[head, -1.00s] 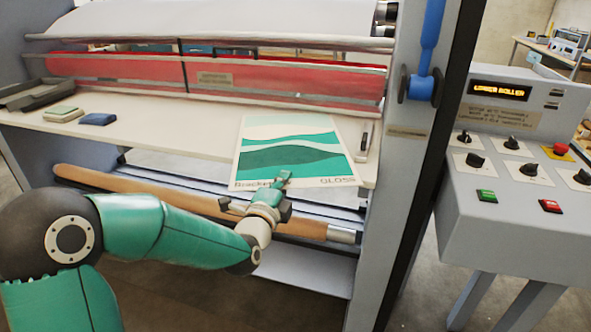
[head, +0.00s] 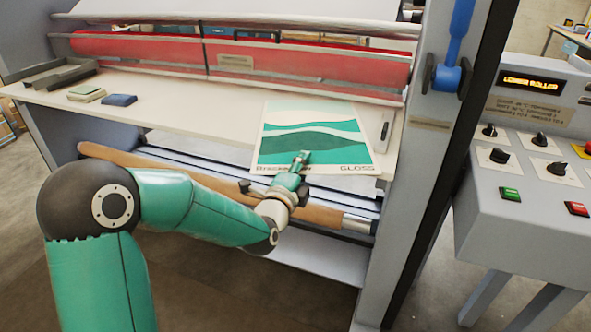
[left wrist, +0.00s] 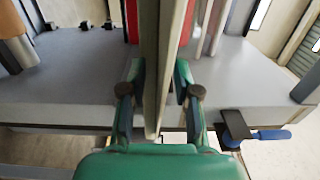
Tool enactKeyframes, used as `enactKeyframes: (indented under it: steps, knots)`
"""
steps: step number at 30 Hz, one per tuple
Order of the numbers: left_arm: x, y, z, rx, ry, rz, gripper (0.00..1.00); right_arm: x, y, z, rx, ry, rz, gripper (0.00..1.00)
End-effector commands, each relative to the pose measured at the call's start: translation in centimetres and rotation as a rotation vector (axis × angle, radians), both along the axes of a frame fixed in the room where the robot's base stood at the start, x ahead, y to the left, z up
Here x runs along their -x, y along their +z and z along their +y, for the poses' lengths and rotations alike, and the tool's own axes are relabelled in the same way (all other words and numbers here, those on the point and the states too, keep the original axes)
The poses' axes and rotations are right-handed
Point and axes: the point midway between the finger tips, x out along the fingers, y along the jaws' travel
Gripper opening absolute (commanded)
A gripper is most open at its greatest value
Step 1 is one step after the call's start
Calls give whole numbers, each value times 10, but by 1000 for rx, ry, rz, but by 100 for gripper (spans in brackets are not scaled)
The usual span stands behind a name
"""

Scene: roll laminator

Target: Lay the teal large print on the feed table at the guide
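The teal large print (head: 315,133), a white sheet with teal waves and the word GLOSS, is over the right end of the pale feed table (head: 200,117). Its front edge reaches the table's front edge. The guide (head: 384,131), a small metal piece, is just right of the print with a narrow gap. My left gripper (head: 301,160) is at the print's front edge. In the left wrist view, the print (left wrist: 162,60) shows edge-on between my left fingers, which are shut on it. I cannot tell whether the print lies flat on the table. My right gripper is not in view.
Red rollers (head: 240,57) run behind the table. A dark tray (head: 60,75), a pale block (head: 87,93) and a blue block (head: 119,100) sit at the table's left. A grey side frame with a blue lever (head: 458,35) and a control panel (head: 535,150) stand right.

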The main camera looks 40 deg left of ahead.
Motion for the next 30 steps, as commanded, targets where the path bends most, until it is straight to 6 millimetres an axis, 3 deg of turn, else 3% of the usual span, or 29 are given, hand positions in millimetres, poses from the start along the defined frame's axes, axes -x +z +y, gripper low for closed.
enactKeyframes:
  steps: [8,17,21,30]
  knots:
    - [27,-1,-6,-1,1,-2,31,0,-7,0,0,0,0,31]
    - [92,-3,-21,-2,2,-3,31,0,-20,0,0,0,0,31]
    - [104,-5,-24,-2,2,-6,31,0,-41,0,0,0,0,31]
    - [117,-2,-27,-1,2,-2,31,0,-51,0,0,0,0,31]
